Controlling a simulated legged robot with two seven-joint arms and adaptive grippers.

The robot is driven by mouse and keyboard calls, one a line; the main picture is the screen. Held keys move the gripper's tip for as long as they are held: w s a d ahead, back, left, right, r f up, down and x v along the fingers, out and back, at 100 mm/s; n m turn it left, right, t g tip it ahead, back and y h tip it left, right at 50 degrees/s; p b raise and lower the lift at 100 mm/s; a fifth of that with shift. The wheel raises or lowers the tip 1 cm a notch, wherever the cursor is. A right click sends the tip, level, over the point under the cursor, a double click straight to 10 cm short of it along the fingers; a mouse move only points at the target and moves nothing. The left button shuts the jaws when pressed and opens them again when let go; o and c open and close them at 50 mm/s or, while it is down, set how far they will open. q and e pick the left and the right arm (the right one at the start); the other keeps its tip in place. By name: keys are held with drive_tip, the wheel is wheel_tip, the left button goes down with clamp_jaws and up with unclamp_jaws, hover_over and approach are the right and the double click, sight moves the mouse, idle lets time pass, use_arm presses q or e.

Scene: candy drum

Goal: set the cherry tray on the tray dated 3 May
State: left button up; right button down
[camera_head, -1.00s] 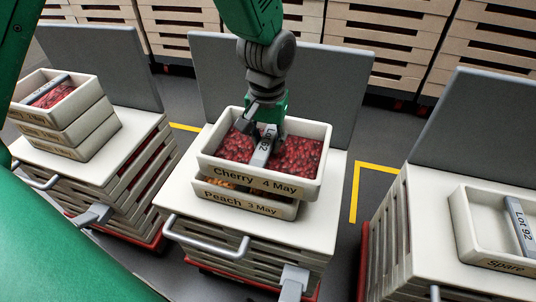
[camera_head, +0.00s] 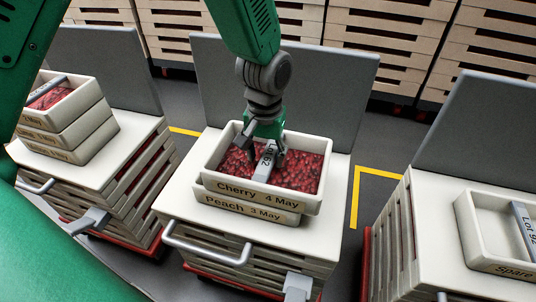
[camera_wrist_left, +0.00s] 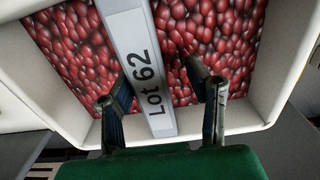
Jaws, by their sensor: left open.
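The cherry tray (camera_head: 310,203), labelled "Cherry 4 May" and full of red cherries, sits level on the tray labelled "Peach 3 May" (camera_head: 283,215) on the middle cart. No gap shows between the two. The peach tray's contents are hidden. The cherry tray's grey handle bar (camera_head: 267,163) reads "Lot 62", and it also shows in the left wrist view (camera_wrist_left: 132,50). My left gripper (camera_head: 264,150) is at this bar. In the left wrist view my left gripper (camera_wrist_left: 163,88) is open, one finger on each side of the bar, apart from it. My right gripper is not in view.
A stack of trays (camera_head: 75,135) stands on the left cart. A tray labelled "Spare" (camera_head: 500,262) with a lot bar is on the right cart. Grey upright panels (camera_head: 345,95) stand behind the carts. The middle cart top (camera_head: 180,197) is clear around the stack.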

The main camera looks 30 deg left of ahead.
sight(268, 153)
use_arm(q)
drive_tip(key=shift+r, duration=0.4)
wheel_tip(268, 153, up, 12)
drive_tip(key=p, duration=0.5)
drive_tip(key=shift+f, duration=0.25)
drive_tip(key=shift+d, duration=0.25)
